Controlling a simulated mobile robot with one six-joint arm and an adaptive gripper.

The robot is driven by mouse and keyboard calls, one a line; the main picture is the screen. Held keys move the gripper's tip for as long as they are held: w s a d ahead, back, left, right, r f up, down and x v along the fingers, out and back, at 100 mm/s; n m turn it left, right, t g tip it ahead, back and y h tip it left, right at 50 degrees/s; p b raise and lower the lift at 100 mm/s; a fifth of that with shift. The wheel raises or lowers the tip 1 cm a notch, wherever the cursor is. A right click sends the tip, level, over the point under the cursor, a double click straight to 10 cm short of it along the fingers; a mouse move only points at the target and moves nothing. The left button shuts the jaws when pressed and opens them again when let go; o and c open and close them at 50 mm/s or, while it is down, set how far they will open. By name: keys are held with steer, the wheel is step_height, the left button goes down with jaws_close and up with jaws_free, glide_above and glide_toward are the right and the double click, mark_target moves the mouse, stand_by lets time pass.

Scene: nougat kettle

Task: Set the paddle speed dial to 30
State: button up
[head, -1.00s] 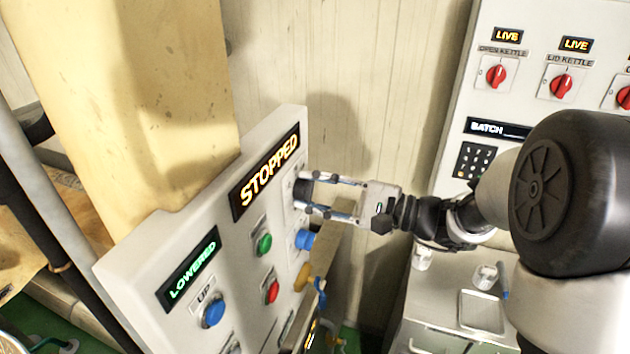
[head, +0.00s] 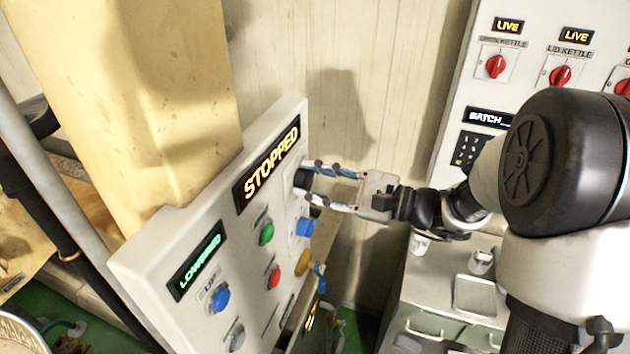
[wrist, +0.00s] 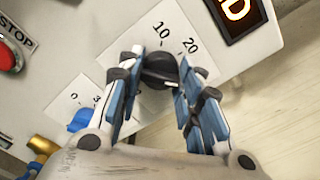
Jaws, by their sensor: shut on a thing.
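The paddle speed dial is a black round knob (wrist: 160,70) on a white plate, with the marks 10 and 20 showing above it in the wrist view. My gripper (wrist: 157,75) is shut on the knob, one finger on each side. In the head view the dark dial (head: 299,179) sits near the right edge of the control panel, between the fingertips of my gripper (head: 310,180). The other marks of its scale are hidden by the fingers, and I cannot tell which mark the knob points to. The display (head: 268,165) beside it reads STOPPED.
Below the dial is a blue knob (head: 305,227) on its own plate. Green (head: 266,234), red (head: 273,277) and blue (head: 220,299) buttons stand on the panel. A display (head: 200,262) reads LOWERED. A second panel with red switches (head: 496,67) stands at the back right.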

steer(key=o, duration=1.1)
steer(key=v, duration=1.2)
